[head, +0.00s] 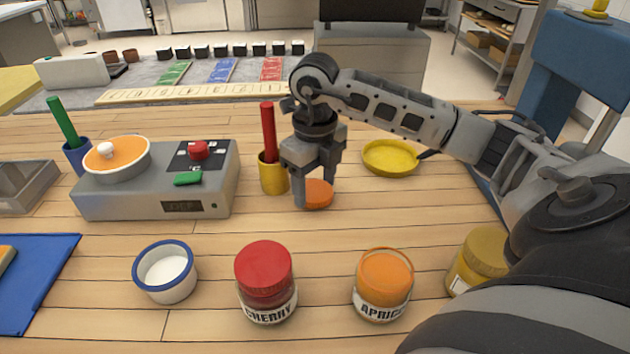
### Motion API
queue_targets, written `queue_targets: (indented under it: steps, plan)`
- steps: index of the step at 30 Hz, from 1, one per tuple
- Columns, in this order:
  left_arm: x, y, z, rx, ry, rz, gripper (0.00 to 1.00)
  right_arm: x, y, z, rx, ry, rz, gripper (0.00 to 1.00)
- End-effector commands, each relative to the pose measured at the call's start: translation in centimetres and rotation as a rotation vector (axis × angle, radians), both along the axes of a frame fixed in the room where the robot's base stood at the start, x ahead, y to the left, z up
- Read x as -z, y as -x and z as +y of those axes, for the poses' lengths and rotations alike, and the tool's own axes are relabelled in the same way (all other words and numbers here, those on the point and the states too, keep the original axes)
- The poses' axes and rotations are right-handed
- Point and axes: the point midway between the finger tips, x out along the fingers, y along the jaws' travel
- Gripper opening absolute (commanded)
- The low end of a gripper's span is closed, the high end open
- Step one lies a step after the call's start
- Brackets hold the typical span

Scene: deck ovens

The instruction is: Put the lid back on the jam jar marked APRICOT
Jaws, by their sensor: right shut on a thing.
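The jam jar marked APRICOT (382,285) stands upright near the front, right of centre. Its top is open with orange jam showing, and its label is partly cut off by the curve of the glass. My right gripper (316,196) points down behind and to the left of this jar. It is shut on an orange lid (319,193), which shows between and behind the fingers. I cannot tell whether the lid touches the table. My left gripper is not in view.
A red-lidded CHERRY jar (264,280) stands left of the apricot jar, and a yellow-lidded jar (479,262) right of it, partly behind my arm.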

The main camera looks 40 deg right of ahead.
Motion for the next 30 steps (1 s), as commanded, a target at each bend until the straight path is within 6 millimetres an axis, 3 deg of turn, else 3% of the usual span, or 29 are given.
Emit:
queue_targets:
  steps: [5,14,21,30]
  plan:
    - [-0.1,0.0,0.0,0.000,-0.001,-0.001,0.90,-2.6,-0.1,0.0,0.001,-0.001,-0.007,0.38]
    - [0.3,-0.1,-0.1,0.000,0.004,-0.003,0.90,-8.4,5.1,0.0,-0.001,0.005,-0.006,0.38]
    - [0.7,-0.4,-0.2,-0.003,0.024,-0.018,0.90,-10.4,10.4,0.1,0.002,0.007,-0.002,0.38]
    - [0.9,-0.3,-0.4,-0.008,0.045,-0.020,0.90,-12.0,13.6,0.2,0.001,0.003,-0.001,0.38]
